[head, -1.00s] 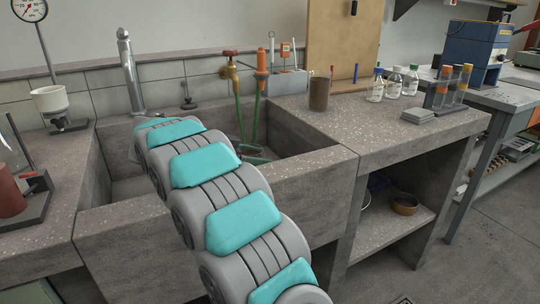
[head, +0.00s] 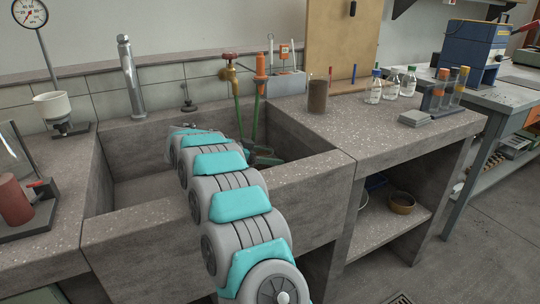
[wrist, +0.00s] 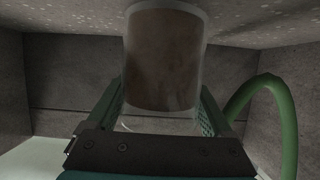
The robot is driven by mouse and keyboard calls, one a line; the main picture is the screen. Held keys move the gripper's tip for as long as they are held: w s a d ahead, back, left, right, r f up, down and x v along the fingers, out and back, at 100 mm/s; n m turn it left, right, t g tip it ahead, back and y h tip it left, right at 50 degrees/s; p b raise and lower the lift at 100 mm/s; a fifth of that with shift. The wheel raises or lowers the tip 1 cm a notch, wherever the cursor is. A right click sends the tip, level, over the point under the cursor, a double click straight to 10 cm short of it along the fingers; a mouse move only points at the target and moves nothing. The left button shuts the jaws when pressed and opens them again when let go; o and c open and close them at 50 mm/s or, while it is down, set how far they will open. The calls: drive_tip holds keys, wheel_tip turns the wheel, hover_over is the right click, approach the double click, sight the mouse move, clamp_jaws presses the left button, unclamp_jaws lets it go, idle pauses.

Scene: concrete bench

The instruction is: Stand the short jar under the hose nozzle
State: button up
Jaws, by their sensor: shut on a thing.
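In the wrist view my gripper (wrist: 160,98) is shut on a jar (wrist: 165,58). It is clear-walled with brown contents, and the fingers press its two sides near one end. In the head view my arm bends down into the stone sink (head: 125,190); the held jar cannot be made out there. A green hose (wrist: 283,110) curves beside my gripper, at the right of the wrist view. In the head view green hoses (head: 238,118) hang from the taps into the sink. I cannot make out the nozzle's end or whether the jar touches the sink floor.
Another brown-filled jar (head: 318,96) stands on the bench right of the sink. Behind the sink are a red-handled brass tap (head: 231,68) and a tall metal post (head: 131,75). The sink's front wall and right rim (head: 315,165) border my arm. The sink's left part looks empty.

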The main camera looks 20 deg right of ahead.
drive_tip(key=shift+f+b, duration=0.15)
drive_tip(key=shift+b, duration=0.2)
drive_tip(key=o, duration=1.3)
drive_tip(key=shift+r+p, duration=0.35)
drive_tip(key=shift+p, duration=0.2)
drive_tip(key=b+v, duration=0.1)
drive_tip(key=v, duration=0.5)
drive_tip(key=b+v, duration=0.1)
drive_tip(key=v, duration=0.5)
drive_tip(key=shift+a+f+b, duration=0.1)
drive_tip(key=shift+f+b, duration=0.15)
drive_tip(key=shift+b, duration=0.15)
